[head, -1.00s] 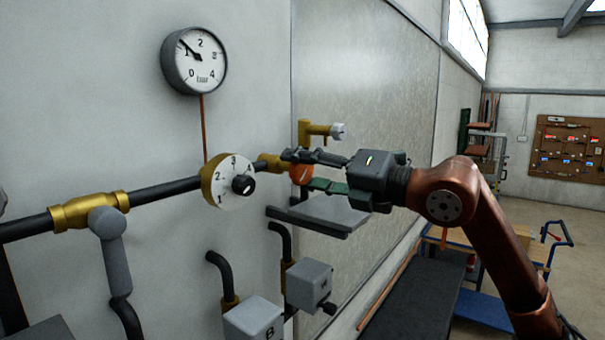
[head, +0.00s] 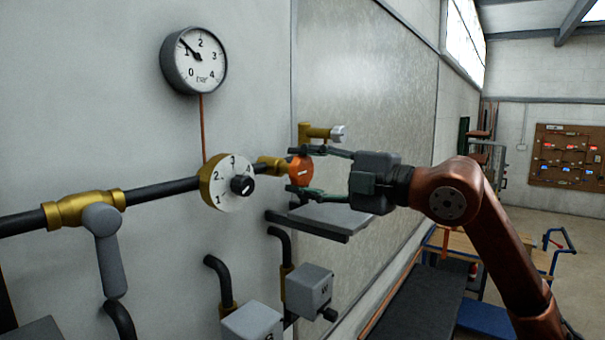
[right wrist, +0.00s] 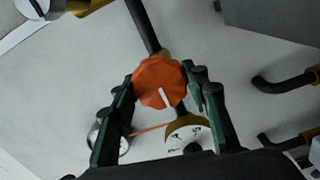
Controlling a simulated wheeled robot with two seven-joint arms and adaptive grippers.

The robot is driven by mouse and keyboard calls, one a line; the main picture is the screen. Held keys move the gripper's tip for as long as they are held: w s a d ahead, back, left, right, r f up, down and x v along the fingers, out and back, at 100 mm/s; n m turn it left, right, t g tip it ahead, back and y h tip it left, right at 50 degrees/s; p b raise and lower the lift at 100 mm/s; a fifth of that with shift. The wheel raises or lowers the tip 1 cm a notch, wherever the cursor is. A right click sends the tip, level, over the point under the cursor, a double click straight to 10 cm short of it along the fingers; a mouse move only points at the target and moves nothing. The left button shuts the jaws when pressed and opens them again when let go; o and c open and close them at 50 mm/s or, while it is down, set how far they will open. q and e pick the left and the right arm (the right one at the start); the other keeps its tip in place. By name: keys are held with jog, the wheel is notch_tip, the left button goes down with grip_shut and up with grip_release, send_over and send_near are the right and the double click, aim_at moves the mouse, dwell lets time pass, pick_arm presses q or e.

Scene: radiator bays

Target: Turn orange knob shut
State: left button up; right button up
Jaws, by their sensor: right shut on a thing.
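The orange knob (head: 301,170) sits on a brass fitting at the right end of the dark wall pipe. It is round with a scalloped rim and a white pointer line. My right gripper (head: 302,171) has one finger above and one below the knob, shut on its rim. In the right wrist view the knob (right wrist: 160,82) lies between the two green fingers, and its white line points down and slightly right. My left gripper is not in view.
A white numbered dial (head: 233,182) with a black knob sits on the pipe left of the orange knob. A pressure gauge (head: 194,60) hangs above, its needle near 1. A brass valve (head: 86,208) with a grey lever is at left. A grey shelf (head: 308,222) and grey boxes (head: 308,288) are below.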

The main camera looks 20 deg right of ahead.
dwell(0.4)
jog(key=o, duration=1.2)
jog(key=shift+c, duration=0.2)
jog(key=v, duration=1.2)
